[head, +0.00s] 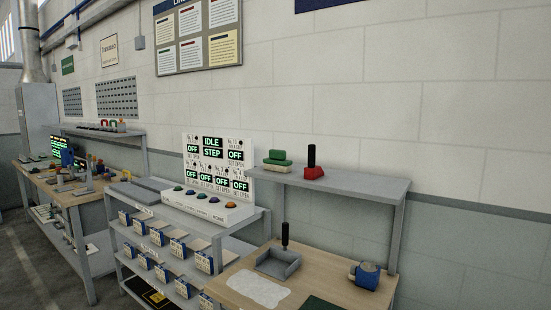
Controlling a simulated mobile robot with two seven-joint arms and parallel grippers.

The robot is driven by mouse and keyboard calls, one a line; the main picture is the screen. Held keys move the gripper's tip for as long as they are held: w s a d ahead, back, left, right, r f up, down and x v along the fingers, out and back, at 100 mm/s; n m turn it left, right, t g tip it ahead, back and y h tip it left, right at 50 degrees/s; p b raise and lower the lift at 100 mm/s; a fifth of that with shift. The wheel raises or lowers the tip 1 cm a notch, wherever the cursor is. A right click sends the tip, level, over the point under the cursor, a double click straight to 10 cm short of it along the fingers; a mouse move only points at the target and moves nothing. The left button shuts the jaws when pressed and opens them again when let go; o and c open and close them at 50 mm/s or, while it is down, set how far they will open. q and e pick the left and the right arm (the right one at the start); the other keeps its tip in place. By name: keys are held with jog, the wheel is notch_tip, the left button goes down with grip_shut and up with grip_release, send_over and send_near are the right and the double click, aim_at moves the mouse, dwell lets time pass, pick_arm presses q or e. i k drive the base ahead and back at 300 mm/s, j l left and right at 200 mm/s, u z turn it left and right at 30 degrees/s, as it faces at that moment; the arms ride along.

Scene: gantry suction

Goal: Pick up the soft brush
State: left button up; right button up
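I cannot tell for sure which thing is the soft brush. A red block with an upright black handle (313,171) stands on the grey shelf (350,183) above the wooden bench. On the bench lies a grey dustpan-like tray (277,265) with an upright black handle. Bristles cannot be made out on any of them. Neither of my grippers shows in the head view.
The wooden bench (225,286) also holds a pale sheet (258,289), a dark green mat (318,304) and a blue round device (367,275). A control panel (214,157) with displays stands to the left, above several blue bins (179,250). Shelf posts flank the bench.

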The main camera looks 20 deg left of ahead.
aim_at(277, 161)
jog(key=i+j+u, duration=0.2)
jog(key=j, duration=0.3)
jog(key=i+j+u, duration=0.25)
jog(key=j, duration=0.2)
jog(key=i+j+u, duration=0.2)
jog(key=j, duration=0.2)
jog(key=i, duration=0.05)
